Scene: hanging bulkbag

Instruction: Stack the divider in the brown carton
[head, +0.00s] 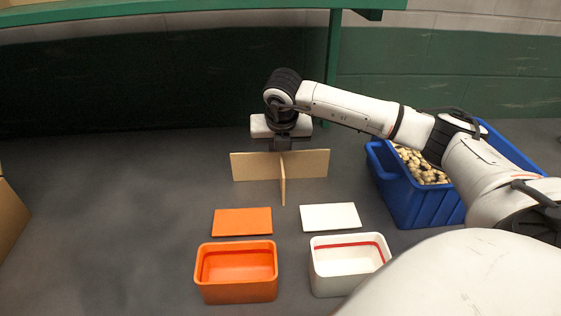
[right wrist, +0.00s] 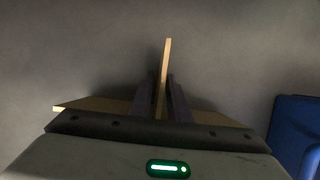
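The divider (head: 252,167) is a cross of two light-brown panels, upright in the middle of the head view. My right gripper (head: 281,147) comes down on it from above, near where the panels cross. In the right wrist view its dark fingers (right wrist: 162,100) lie close on both sides of one thin divider panel (right wrist: 165,65), and it looks shut on it. I cannot tell whether the divider touches the floor. Part of a brown carton (head: 10,215) shows at the left edge of the head view; its inside is out of sight. My left gripper is not in view.
An orange box (head: 236,290) and a white box (head: 333,284) stand in front, with a flat orange panel (head: 242,222) and white panel (head: 331,217) behind them. A blue bin (head: 405,208) of small pale pieces is at right. The floor between carton and divider is clear.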

